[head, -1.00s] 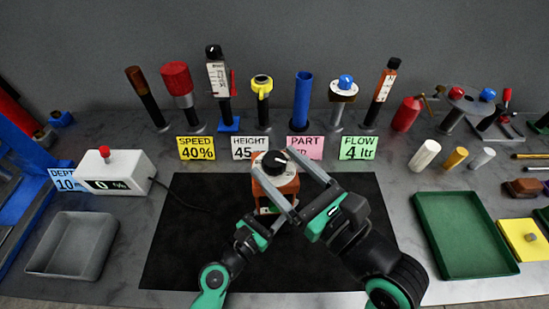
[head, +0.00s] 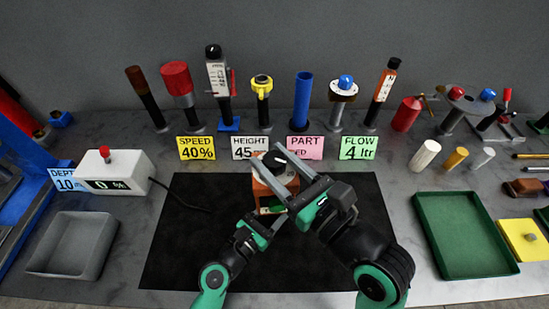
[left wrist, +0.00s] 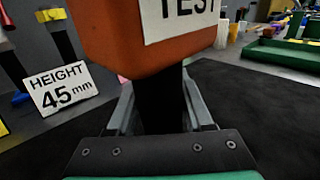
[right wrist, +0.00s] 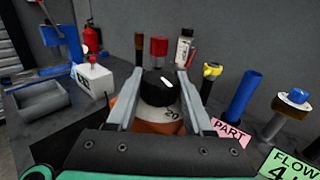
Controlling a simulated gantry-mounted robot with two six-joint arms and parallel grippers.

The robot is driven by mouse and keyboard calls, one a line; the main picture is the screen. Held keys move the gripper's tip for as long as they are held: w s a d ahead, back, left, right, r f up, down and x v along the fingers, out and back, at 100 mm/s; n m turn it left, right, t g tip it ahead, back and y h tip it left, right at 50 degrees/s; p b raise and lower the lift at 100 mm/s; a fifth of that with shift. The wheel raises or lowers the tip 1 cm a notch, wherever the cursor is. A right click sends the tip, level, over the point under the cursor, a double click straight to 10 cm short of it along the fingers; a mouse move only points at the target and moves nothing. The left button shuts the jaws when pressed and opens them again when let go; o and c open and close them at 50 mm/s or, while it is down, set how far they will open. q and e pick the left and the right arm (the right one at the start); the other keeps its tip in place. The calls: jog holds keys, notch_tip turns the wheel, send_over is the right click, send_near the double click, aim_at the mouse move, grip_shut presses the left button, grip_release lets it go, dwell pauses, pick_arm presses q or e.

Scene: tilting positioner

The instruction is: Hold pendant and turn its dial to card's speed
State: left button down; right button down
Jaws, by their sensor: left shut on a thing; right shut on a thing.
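The orange pendant (head: 262,193) stands upright over the black mat, with a black dial (head: 274,164) on top bearing a white pointer. My left gripper (head: 267,214) is shut on the pendant's dark lower grip; the left wrist view shows the orange body (left wrist: 150,35) above its fingers. My right gripper (head: 267,156) is shut on the dial from above; in the right wrist view the dial (right wrist: 158,86) sits between its fingers, with "20" readable on the pale scale beside it. The yellow card (head: 197,148) reads SPEED 40%.
A white box (head: 127,172) with a red button shows about 0 % on its display. Other cards read HEIGHT 45 (head: 250,148), PART (head: 305,148) and FLOW 4 ltr (head: 358,148). Several tools stand upright behind them. A grey tray (head: 75,245) and a green tray (head: 462,235) flank the black mat.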

jog(key=shift+w+d+f+n+g+y, duration=0.1)
jog(key=shift+w+n+g+y, duration=0.05)
jog(key=shift+n+g+y, duration=0.95)
jog(key=n+g+y, duration=0.2)
jog(key=n+g, duration=0.1)
jog(key=g, duration=0.1)
jog(key=shift+y, duration=0.4)
jog(key=n+g, duration=0.2)
jog(key=g, duration=0.1)
jog(key=n+g+y, duration=0.1)
jog(key=n+g, duration=0.1)
jog(key=g, duration=0.1)
jog(key=shift+y, duration=0.3)
jog(key=shift+w+f+n+g, duration=0.15)
jog(key=shift+n+g, duration=0.35)
jog(key=shift+g, duration=0.35)
jog(key=shift+w+r+n+g, duration=0.1)
jog(key=shift+n+g, duration=0.4)
jog(key=shift+g, duration=0.35)
jog(key=shift+s+n+g, duration=0.35)
jog(key=shift+n+g, duration=0.05)
jog(key=shift+g, duration=0.1)
jog(key=shift+c, duration=1.6)
grip_release()
jog(key=shift+o, duration=0.2)
